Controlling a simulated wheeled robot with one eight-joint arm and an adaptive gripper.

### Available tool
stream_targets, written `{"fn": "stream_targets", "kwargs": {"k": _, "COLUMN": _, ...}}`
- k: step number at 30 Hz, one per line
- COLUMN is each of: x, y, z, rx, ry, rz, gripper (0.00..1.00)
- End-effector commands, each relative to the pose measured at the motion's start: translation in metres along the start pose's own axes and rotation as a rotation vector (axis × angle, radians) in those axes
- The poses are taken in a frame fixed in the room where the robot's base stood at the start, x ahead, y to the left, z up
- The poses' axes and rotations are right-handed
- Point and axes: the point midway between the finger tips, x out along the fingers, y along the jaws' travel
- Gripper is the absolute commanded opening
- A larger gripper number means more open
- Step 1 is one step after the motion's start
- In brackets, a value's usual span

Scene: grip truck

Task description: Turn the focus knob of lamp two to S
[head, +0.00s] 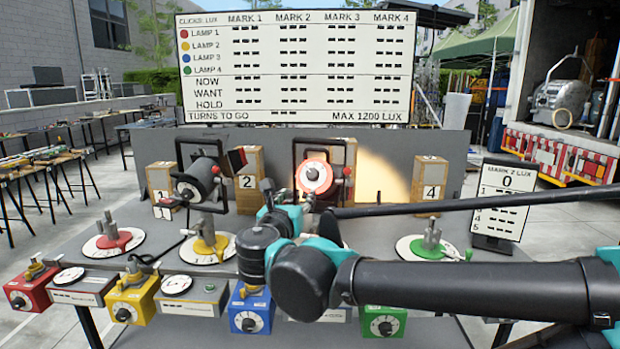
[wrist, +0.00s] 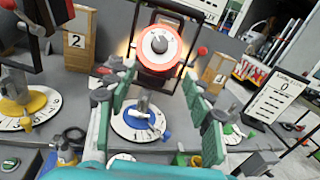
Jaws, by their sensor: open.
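Lamp two is listed with yellow on the board (head: 294,68). A yellow pivot on a white dial plate (head: 190,252) stands below a dark lamp head (head: 198,181), tilted, with a small red knob; the yellow pivot also shows in the wrist view (wrist: 18,92). I cannot make out an S mark. A second lamp (head: 314,176) is lit, with a red-ringed white dial facing me; it is ahead in the wrist view (wrist: 160,42). My gripper (wrist: 160,78) is open and empty, its green pads either side of a blue pivot (wrist: 143,118). In the head view my gripper (head: 288,208) is below the lit lamp.
Red (head: 28,289), yellow (head: 131,300), blue (head: 251,310) and green (head: 383,322) knob boxes line the front edge. Numbered wooden blocks (head: 430,178) stand behind. A lux display (head: 503,203) is at right. My arm hides part of the table's right side.

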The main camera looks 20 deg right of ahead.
Motion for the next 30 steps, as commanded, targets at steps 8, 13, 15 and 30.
{"fn": "stream_targets", "kwargs": {"k": 8, "x": 0.03, "y": -0.001, "z": 0.0, "rx": 0.002, "ry": 0.002, "rz": -0.006, "gripper": 0.51}}
{"fn": "stream_targets", "kwargs": {"k": 13, "x": 0.05, "y": -0.002, "z": -0.001, "rx": 0.003, "ry": 0.002, "rz": -0.006, "gripper": 0.51}}
{"fn": "stream_targets", "kwargs": {"k": 15, "x": 0.059, "y": -0.002, "z": -0.001, "rx": 0.003, "ry": 0.002, "rz": -0.006, "gripper": 0.51}}
{"fn": "stream_targets", "kwargs": {"k": 30, "x": 0.131, "y": -0.002, "z": -0.001, "rx": 0.003, "ry": 0.002, "rz": -0.005, "gripper": 0.51}}
